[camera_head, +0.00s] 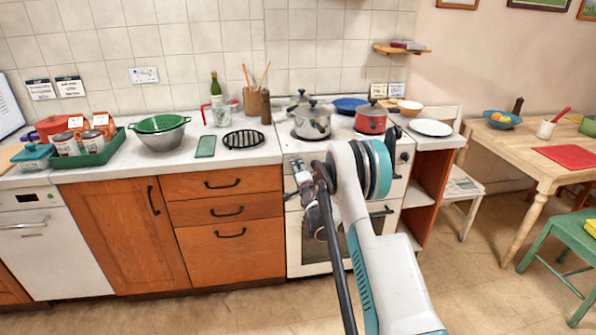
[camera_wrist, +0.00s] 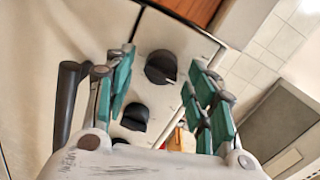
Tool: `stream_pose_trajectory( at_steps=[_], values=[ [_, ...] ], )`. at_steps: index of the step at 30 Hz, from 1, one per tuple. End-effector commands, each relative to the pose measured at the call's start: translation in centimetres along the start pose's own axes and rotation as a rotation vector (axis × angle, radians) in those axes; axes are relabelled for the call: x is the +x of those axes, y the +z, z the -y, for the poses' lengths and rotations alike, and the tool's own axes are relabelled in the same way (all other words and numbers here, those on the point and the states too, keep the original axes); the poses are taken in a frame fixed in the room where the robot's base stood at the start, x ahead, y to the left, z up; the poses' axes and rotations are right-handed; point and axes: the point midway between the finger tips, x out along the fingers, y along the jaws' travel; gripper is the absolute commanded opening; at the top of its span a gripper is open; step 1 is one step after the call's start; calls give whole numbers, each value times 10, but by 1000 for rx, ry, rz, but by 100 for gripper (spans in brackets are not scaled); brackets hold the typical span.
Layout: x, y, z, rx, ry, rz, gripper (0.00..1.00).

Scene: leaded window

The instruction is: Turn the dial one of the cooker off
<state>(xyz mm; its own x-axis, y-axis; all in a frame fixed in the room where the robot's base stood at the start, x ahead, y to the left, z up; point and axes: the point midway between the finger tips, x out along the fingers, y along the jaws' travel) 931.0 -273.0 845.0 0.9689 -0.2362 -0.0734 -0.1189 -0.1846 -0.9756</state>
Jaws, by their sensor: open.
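The white cooker (camera_head: 294,258) stands in the middle of the head view, partly hidden by my arm. My gripper (camera_head: 305,180) is in front of its upper front panel. In the wrist view my gripper (camera_wrist: 163,62) is open, with green-padded fingers left and right. A round black dial (camera_wrist: 160,67) with a pale mark shows between the fingertips; I cannot tell whether they touch it. A second black dial (camera_wrist: 135,116) shows below it, nearer the gripper's base. One dark dial (camera_head: 404,157) shows right of my arm in the head view. No label tells which dial is one.
A dark oven handle (camera_wrist: 68,100) runs left of the fingers in the wrist view. A steel pot (camera_head: 311,122) and a red pot (camera_head: 370,120) stand on the hob. Wooden drawers (camera_head: 226,212) adjoin the cooker's left. Floor is clear in front of the drawers.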

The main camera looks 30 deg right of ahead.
Motion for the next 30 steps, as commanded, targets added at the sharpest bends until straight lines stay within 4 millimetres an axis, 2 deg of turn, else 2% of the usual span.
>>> stream_pose_trajectory(
  at_steps=[12,16,21,30],
  values=[
    [-78,0,0,0,0,-1,50],
    [-98,0,0,0,0,0,50],
    [-112,0,0,-1,0,0,50],
    [-114,0,0,0,0,0,50]
  ],
)
